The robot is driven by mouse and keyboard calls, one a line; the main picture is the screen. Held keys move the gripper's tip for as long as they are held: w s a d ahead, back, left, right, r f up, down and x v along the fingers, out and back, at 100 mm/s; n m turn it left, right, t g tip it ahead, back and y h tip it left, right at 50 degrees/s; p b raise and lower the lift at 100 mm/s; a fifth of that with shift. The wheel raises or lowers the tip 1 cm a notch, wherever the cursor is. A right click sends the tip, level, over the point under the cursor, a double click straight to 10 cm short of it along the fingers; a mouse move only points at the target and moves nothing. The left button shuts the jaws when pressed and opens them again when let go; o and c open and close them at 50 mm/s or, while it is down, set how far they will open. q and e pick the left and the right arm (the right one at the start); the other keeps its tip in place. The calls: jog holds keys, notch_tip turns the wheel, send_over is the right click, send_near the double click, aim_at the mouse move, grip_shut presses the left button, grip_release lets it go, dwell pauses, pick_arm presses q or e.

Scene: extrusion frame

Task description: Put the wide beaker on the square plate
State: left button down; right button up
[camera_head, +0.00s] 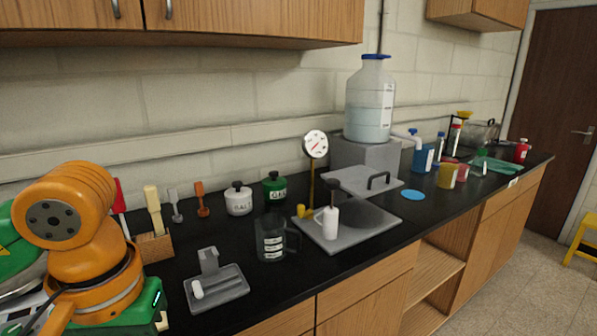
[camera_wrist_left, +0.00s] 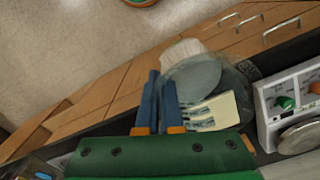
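A clear, wide glass vessel with a pale label, which looks like the wide beaker (camera_wrist_left: 238,88), shows in the left wrist view, across the counter edge and cabinet fronts. My left gripper (camera_wrist_left: 158,78) has its two blue fingers close together at the vessel's left side, and they appear shut on it; the exact contact is hard to see. In the head view my left gripper is hidden or out of frame. A grey square plate (camera_head: 375,235) lies on the black counter with a stand and a white bottle on it. My right gripper is in neither view.
A dark handled jug (camera_head: 270,240) stands left of the plate, and a grey tray (camera_head: 217,290) lies nearer. A hotplate device with a green knob (camera_wrist_left: 285,102) is at the wrist view's right. A large water bottle (camera_head: 370,100) stands behind the plate.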

pick_arm(q)
notch_tip(320, 180, down, 12)
jog(key=w+d+m, duration=0.1)
jog(key=w, duration=0.1)
jog(key=shift+d+m, duration=0.2)
jog(key=shift+m, duration=0.2)
